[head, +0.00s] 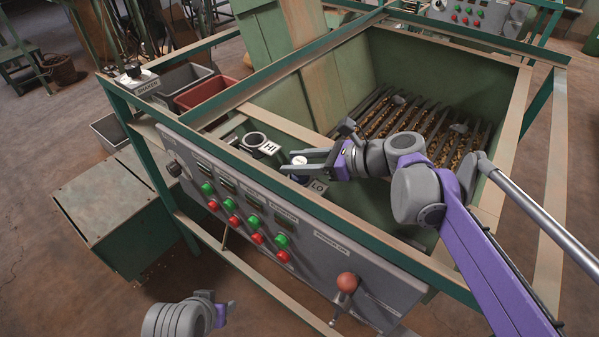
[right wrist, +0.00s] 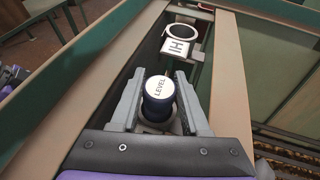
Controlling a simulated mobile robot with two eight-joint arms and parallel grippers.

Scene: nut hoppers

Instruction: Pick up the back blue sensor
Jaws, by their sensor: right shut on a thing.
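The blue sensor (right wrist: 158,108) has a round white top marked LEVEL and stands between the fingers of my right gripper (right wrist: 160,92). In the head view its white top (head: 299,160) shows between the fingertips. My right gripper (head: 292,163) is shut on it from both sides. The sensor is over a ring holder by a plate marked LO (head: 318,187); I cannot tell whether it is still seated. An empty ring holder marked HI (head: 256,140) lies beyond it. Part of my left arm shows at the lower left; its fingers are not clear.
The green hopper (head: 352,75) holds nuts under dark bars at the right. Its frame rail (head: 300,198) runs close in front of the sensor. A control panel (head: 270,215) with buttons and a red-knobbed lever is below. A red bin (head: 205,92) and a grey bin (head: 181,78) stand left.

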